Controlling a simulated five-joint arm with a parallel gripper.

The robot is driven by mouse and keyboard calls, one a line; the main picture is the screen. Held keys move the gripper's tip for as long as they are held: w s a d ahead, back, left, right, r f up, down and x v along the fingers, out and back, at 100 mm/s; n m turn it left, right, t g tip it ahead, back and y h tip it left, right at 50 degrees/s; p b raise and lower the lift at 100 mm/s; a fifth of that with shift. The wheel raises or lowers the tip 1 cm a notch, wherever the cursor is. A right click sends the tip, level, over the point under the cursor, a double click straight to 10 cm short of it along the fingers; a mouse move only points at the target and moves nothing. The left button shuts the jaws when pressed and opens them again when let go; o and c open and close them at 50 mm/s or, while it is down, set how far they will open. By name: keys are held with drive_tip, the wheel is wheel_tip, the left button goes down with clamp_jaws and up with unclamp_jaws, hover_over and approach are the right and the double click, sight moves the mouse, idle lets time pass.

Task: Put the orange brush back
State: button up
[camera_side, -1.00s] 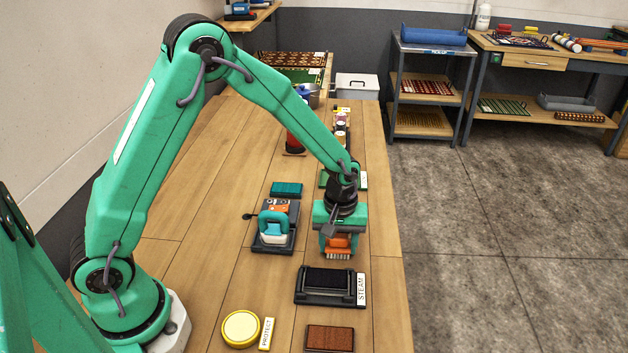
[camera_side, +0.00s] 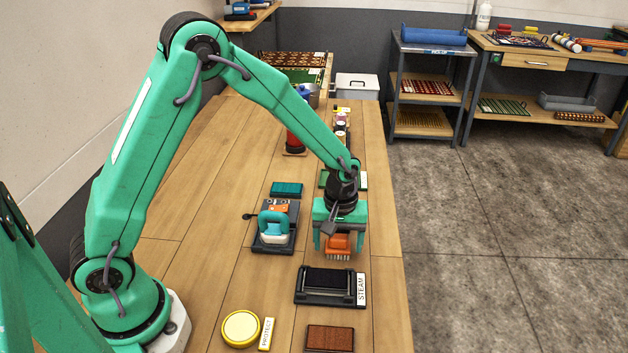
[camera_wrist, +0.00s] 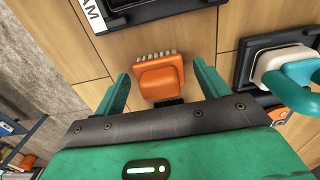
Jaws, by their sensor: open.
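The orange brush (camera_side: 338,243) is at the bench's right side, just behind the STEAM-labelled tray. In the wrist view the brush (camera_wrist: 160,77) shows its orange block with pale bristles along one edge and dark bristles along the opposite edge. My gripper (camera_side: 339,240) is over it, pointing down. In the wrist view my gripper (camera_wrist: 161,70) is open, one finger on each side of the brush, with bare wood showing in both gaps. Whether the bristles rest flat on the bench is hard to tell.
The black STEAM tray (camera_side: 328,299) lies in front of the brush. A grey tray with a teal-handled tool (camera_side: 273,230) stands to the left. A teal block (camera_side: 286,189), yellow round pad (camera_side: 241,328) and brown block (camera_side: 330,338) lie nearby. The bench's right edge is close.

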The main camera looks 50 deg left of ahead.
sight(337, 236)
wheel_tip(337, 236, up, 11)
drive_tip(key=shift+r, duration=0.2)
idle(0.4)
drive_tip(key=shift+r, duration=0.1)
idle(0.4)
drive_tip(key=s+a+r+m+t, duration=0.2)
drive_tip(key=s+r, duration=0.4)
drive_tip(key=s, duration=0.4)
drive_tip(key=s+a+r+m+t, duration=0.3)
drive_tip(key=s+a+r+m, duration=0.2)
drive_tip(key=s, duration=0.5)
drive_tip(key=shift+r+m+t, duration=0.3)
drive_tip(key=shift+r+m, duration=0.1)
drive_tip(key=shift+m, duration=0.6)
